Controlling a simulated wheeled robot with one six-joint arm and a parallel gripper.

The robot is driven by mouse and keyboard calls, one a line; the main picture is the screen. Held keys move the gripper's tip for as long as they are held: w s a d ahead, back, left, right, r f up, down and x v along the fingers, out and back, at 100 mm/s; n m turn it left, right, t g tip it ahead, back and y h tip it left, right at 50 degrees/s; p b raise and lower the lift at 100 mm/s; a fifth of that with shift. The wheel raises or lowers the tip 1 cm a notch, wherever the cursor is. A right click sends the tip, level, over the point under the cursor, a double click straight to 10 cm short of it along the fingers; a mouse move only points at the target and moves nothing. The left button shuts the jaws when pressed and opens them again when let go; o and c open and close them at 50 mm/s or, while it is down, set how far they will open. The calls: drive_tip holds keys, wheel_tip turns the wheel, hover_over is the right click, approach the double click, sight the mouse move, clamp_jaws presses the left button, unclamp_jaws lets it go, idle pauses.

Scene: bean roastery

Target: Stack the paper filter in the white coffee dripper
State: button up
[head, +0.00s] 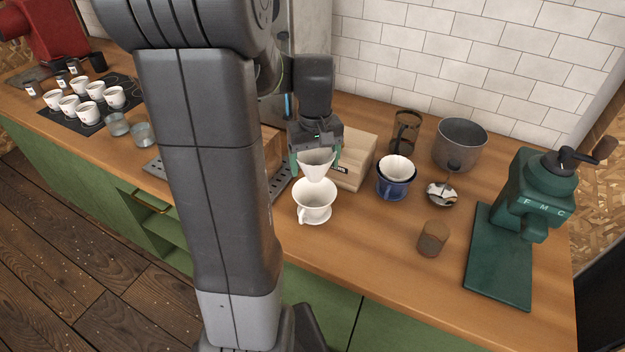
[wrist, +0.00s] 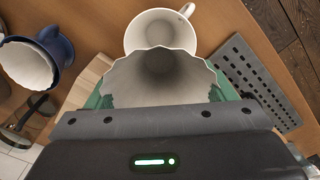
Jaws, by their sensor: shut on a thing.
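The paper filter (head: 317,164) is a white cone, held upright with its wide end up. My gripper (head: 316,160) is shut on it, one green finger on each side. In the wrist view the filter (wrist: 160,78) shows as a fluted cone between the fingers. The white coffee dripper (head: 314,203) stands on the counter just below the filter, its handle toward the front left. In the wrist view the dripper (wrist: 158,29) shows just beyond the filter, partly hidden by it. In the head view the filter's tip appears at the dripper's rim; I cannot tell whether they touch.
A blue dripper (head: 393,188) with a white filter in it stands to the right. A wooden box (head: 355,160) is behind my gripper. A brown cup (head: 433,239), a pot (head: 459,144) and a green grinder (head: 530,215) are further right. A grey drip grate (wrist: 262,85) lies beside the dripper.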

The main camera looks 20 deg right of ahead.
sight(315, 178)
wheel_tip(315, 178, down, 5)
drive_tip(key=shift+f, duration=0.15)
idle(0.3)
drive_tip(key=shift+f+b, duration=0.3)
drive_tip(key=shift+f, duration=0.3)
drive_tip(key=o, duration=0.9)
drive_tip(key=shift+o, duration=0.2)
drive_tip(key=shift+r+p, duration=0.45)
drive_tip(key=shift+r, duration=0.1)
wheel_tip(315, 178, up, 12)
